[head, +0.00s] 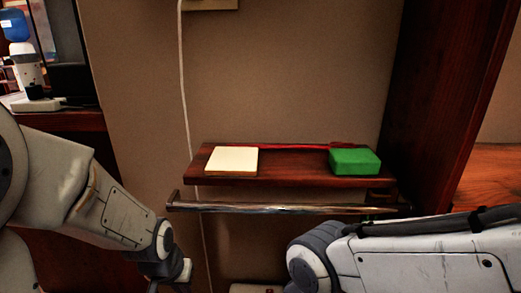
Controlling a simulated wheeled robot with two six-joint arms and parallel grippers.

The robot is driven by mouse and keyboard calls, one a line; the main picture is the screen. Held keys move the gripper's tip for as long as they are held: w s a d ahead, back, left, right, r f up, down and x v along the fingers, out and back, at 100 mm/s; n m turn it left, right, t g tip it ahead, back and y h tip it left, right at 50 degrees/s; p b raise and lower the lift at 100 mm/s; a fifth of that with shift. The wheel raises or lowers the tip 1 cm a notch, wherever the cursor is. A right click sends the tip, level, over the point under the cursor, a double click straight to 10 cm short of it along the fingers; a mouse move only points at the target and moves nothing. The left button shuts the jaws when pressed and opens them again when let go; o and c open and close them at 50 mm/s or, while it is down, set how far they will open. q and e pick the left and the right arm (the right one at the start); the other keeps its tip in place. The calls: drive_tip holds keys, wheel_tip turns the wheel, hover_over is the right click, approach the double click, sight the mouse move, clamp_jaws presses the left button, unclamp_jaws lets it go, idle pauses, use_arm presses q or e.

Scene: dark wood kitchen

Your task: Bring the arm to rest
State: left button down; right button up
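My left arm (115,215) comes in from the left and bends down at the wrist near the bottom edge. Its gripper is not visible; the arm runs out of the picture below. My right arm (420,262) comes in from the right along the bottom, with a rounded grey joint (305,268) at its left end. Its gripper is also out of view. Both arms are in front of and below the shelf, apart from the things on it in the picture.
A dark red wooden shelf (293,166) holds a cream square block (232,160) at left and a green block (355,161) at right. A metal bar (285,208) runs beneath. A white cord (183,95) hangs on the wall. A tall wood panel (445,95) stands right.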

use_arm(q)
drive_tip(key=s+d+r+m+g+p, duration=0.1)
drive_tip(key=s+d+r+m+p, duration=0.1)
drive_tip(key=s+d+r+m, duration=0.45)
drive_tip(key=s+d+r+m+g+p, duration=0.1)
drive_tip(key=s+d+r+g, duration=0.15)
drive_tip(key=s+d, duration=0.5)
wheel_tip(320, 180, up, 39)
drive_tip(key=s+a+p, duration=0.1)
drive_tip(key=p, duration=3.7)
drive_tip(key=shift+s+a+f+h, duration=0.2)
drive_tip(key=shift+a+h, duration=0.2)
drive_tip(key=shift+t, duration=0.25)
